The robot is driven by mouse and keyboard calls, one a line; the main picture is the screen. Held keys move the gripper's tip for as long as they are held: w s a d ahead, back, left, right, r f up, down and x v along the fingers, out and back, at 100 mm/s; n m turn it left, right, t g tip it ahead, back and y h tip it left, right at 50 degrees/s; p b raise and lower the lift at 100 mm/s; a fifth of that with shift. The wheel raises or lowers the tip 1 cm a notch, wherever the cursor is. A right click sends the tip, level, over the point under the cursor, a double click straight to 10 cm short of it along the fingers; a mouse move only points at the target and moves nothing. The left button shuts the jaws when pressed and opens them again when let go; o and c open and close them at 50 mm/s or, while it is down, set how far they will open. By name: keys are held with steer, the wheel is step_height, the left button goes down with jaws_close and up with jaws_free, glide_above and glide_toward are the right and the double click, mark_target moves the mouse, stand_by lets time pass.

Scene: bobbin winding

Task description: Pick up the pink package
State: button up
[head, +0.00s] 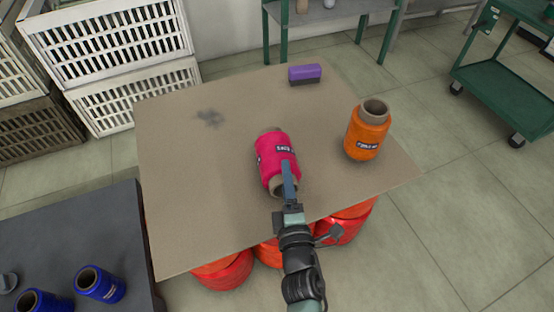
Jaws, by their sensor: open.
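The pink package (272,148) is a wound bobbin with a dark label and a cardboard core, at the middle of the tan tabletop (180,220). It appears to lie tilted, with one core end toward me and the other away. My gripper (289,172) is over its near end, and a finger covers part of the pink winding and core. The gripper is open. I cannot tell whether the fingers touch the package.
An orange bobbin (367,130) stands to the right of the pink one. A purple brush or block (305,74) lies at the far edge. Blue bobbins (100,284) rest on a dark table (70,235) at lower left. White crates (105,40) stand at left. The left tabletop is clear.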

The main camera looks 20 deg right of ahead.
mark_target(281, 157)
steer(key=shift+a+x, duration=0.2)
steer(key=shift+x, duration=2.5)
steer(key=shift+r, duration=0.15)
jaws_close()
steer(key=shift+r, duration=0.1)
